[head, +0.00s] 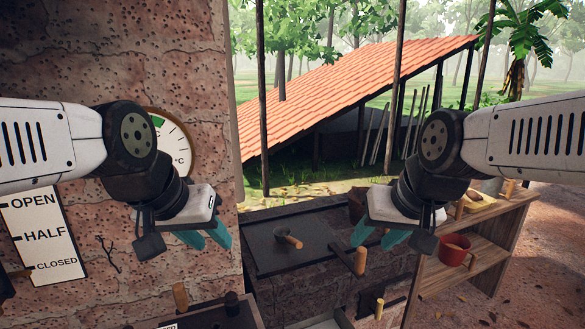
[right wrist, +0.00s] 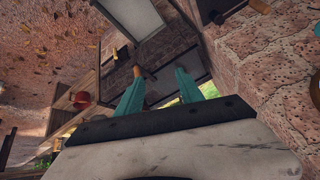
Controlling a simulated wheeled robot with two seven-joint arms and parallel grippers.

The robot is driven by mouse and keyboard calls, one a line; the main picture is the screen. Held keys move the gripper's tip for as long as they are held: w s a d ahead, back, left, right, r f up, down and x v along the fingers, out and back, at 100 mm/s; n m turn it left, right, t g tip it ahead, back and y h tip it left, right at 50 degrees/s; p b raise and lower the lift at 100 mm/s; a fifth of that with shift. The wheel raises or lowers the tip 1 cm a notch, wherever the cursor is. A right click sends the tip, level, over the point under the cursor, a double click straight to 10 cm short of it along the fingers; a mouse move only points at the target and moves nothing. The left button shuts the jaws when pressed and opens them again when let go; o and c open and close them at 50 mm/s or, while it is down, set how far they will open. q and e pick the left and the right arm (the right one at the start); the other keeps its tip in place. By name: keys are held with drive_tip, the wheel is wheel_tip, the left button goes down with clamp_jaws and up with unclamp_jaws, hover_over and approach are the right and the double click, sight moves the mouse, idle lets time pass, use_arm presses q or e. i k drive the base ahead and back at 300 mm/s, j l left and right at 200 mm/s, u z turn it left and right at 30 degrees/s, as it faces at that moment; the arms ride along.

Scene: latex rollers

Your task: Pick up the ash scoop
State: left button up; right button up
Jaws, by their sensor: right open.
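A small dark scoop-like tool with a short wooden handle (head: 291,241) lies on the dark flat top (head: 265,260) in the middle of the head view; it looks like the ash scoop, but I cannot be sure. A second wooden handle (head: 361,261) on a dark bar sticks out at the right edge of that top. My right gripper (head: 372,244) is open and empty above the right part of the top; its teal fingers also show in the right wrist view (right wrist: 158,90). My left gripper (head: 216,247) is open and empty before the brick wall.
A wooden shelf (head: 484,240) at the right holds a red pot (head: 455,251). A brick wall with a gauge (head: 172,140) and an OPEN/HALF/CLOSED sign (head: 42,236) stands at the left. Another wooden handle (head: 180,296) stands at the lower left.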

sight(289, 239)
drive_tip(key=k+l+z, duration=0.25)
drive_tip(key=k+l, duration=0.5)
drive_tip(key=k, duration=0.1)
